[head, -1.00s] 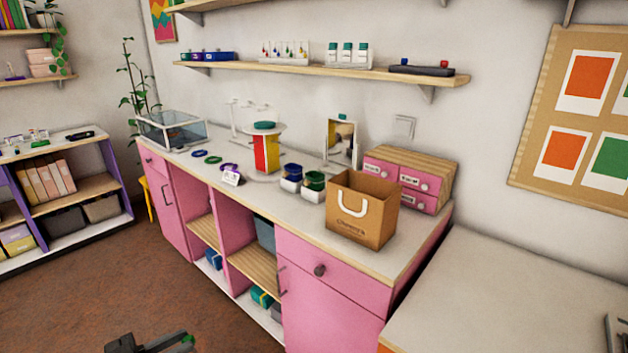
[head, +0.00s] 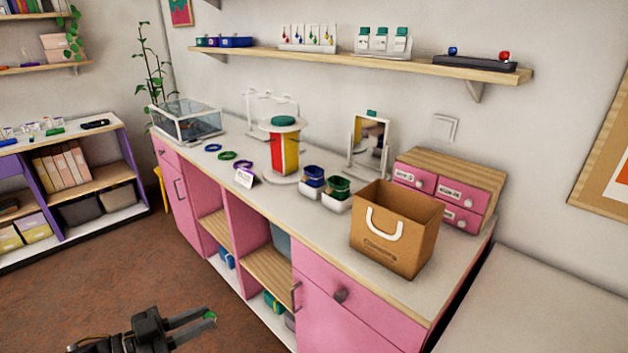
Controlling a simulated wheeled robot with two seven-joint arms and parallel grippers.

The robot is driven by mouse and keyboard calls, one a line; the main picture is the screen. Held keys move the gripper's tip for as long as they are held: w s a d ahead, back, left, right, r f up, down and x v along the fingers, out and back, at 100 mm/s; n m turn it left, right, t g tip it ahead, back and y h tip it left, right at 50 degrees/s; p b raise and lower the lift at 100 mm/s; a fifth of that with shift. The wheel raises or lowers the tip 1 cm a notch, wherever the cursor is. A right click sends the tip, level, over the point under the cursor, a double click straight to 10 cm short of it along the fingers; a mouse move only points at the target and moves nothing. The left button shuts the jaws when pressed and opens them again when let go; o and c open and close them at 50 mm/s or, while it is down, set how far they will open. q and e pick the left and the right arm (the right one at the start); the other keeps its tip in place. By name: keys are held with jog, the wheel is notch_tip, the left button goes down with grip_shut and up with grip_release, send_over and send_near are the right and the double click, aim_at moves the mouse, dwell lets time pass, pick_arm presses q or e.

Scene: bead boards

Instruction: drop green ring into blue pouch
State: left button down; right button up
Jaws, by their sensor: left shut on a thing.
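My left gripper (head: 207,319) is low in the head view, over the floor in front of the counter. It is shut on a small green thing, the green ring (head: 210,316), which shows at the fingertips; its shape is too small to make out. The blue pouch (head: 313,177) stands in a white box on the pink counter, well above and to the right of the gripper in the picture. A green pouch (head: 338,187) stands in another white box just right of it. My right gripper is not in view.
A brown paper bag (head: 394,240) stands right of the pouches. A round display stand (head: 285,152) and a small white card (head: 244,179) are to their left, with blue, green and purple bangles. A mirror (head: 368,142) stands behind. The counter front edge lies between gripper and pouches.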

pick_arm(q)
jog(key=shift+s+r, duration=0.1)
jog(key=n+t+y, duration=0.1)
jog(key=y, duration=0.1)
jog(key=n+t+y, duration=0.3)
jog(key=n+t, duration=0.1)
jog(key=shift+w+a+y, duration=0.1)
jog(key=shift+w+y, duration=0.15)
jog(key=shift+y, duration=0.15)
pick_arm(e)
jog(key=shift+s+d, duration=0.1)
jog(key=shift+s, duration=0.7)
